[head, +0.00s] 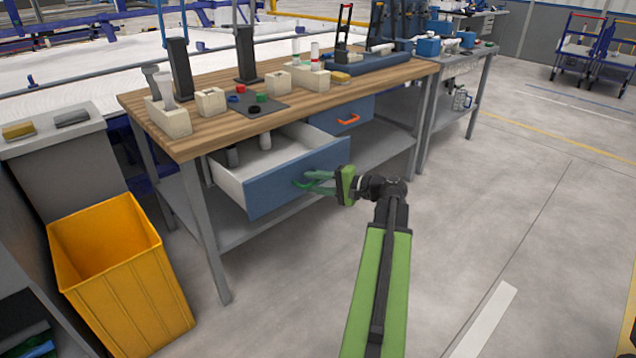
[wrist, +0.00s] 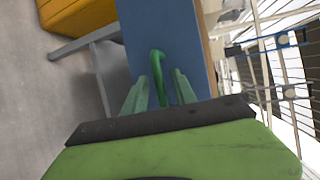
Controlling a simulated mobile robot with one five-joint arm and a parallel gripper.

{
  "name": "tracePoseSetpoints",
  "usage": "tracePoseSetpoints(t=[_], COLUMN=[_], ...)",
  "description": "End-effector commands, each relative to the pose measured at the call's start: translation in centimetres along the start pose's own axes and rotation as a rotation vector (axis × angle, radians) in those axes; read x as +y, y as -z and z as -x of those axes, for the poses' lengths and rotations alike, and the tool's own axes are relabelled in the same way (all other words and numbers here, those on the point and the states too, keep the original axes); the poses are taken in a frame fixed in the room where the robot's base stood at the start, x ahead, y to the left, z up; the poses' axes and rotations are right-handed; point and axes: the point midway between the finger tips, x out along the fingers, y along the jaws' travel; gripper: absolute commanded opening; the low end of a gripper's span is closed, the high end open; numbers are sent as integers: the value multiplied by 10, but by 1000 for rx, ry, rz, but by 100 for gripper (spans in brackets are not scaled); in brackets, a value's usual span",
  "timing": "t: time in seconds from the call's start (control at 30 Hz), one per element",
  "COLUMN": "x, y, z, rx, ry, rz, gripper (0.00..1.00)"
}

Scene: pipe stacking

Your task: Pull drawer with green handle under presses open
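The blue-fronted drawer (head: 285,182) under the wooden workbench (head: 215,128) stands pulled out, its white inside showing. Its green handle (head: 299,184) is on the front and also shows in the wrist view (wrist: 158,75). My gripper (head: 312,181) is at the handle, reaching in from the right. In the wrist view my gripper (wrist: 158,88) has its two green fingers apart, one on each side of the handle, with gaps showing. A white cylinder (head: 265,141) and a dark item (head: 231,157) are inside the drawer.
A second blue drawer (head: 355,110) with an orange handle (head: 348,120) is shut to the right. A yellow bin (head: 125,285) stands at the left front. Blocks, pipes and presses (head: 246,55) are on the bench. The floor (head: 510,200) at right is clear.

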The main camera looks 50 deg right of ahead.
Motion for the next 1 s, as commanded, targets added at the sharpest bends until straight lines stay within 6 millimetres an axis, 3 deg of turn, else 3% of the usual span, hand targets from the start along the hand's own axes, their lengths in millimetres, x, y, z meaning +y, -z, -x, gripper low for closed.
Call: tracePoseSetpoints(t=[0.13, 0.4, 1.0], x=[0, 0, 0], y=[0, 0, 0], z=[0, 0, 1], rx=[0, 0, 0], ry=[0, 0, -1], rz=[0, 0, 0], gripper=[33, 0, 0])
